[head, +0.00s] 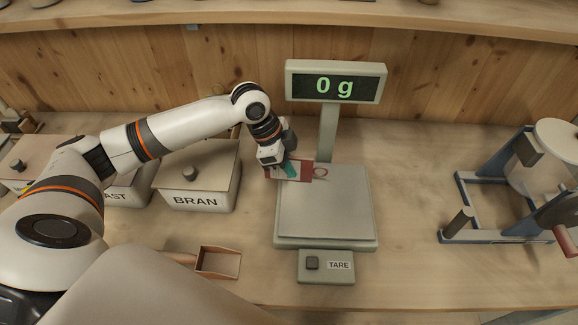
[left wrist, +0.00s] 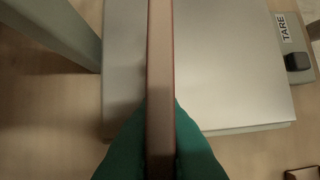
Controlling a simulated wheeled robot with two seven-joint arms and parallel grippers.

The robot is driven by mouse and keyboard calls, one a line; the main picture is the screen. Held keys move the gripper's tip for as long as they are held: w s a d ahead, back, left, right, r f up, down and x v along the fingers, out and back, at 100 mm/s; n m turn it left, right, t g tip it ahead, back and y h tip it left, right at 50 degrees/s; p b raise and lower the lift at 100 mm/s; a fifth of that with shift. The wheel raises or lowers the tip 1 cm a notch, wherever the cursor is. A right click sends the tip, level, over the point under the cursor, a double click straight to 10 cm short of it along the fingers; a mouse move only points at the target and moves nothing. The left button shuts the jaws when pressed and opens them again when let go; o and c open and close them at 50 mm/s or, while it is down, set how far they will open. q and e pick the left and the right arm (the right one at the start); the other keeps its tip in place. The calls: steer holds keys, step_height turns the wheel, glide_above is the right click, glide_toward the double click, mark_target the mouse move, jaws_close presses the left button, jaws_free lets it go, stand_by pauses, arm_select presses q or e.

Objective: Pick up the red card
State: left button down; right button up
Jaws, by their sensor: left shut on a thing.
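The red card (head: 305,171) shows in the head view over the left edge of the scale, red with a pale part. My left gripper (head: 289,168) is shut on it, with teal fingertips on the card. In the left wrist view the card (left wrist: 160,70) appears edge-on as a long narrow strip between the teal fingertips (left wrist: 160,130), with the scale plate behind it. The gap between card and plate is hard to judge. My right gripper is not in view.
The scale plate (head: 325,205) lies under the card, its display (head: 336,84) reading 0 g on a post. A BRAN box (head: 198,178) stands left, a scoop (head: 218,262) in front, and a cranked mixer (head: 520,185) at right. The bench between scale and mixer is clear.

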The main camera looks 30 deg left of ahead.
arm_select(q)
steer(key=shift+r+b, duration=0.15)
steer(key=shift+b, duration=0.45)
step_height(320, 180, up, 18)
steer(key=shift+r, duration=0.15)
stand_by(0.8)
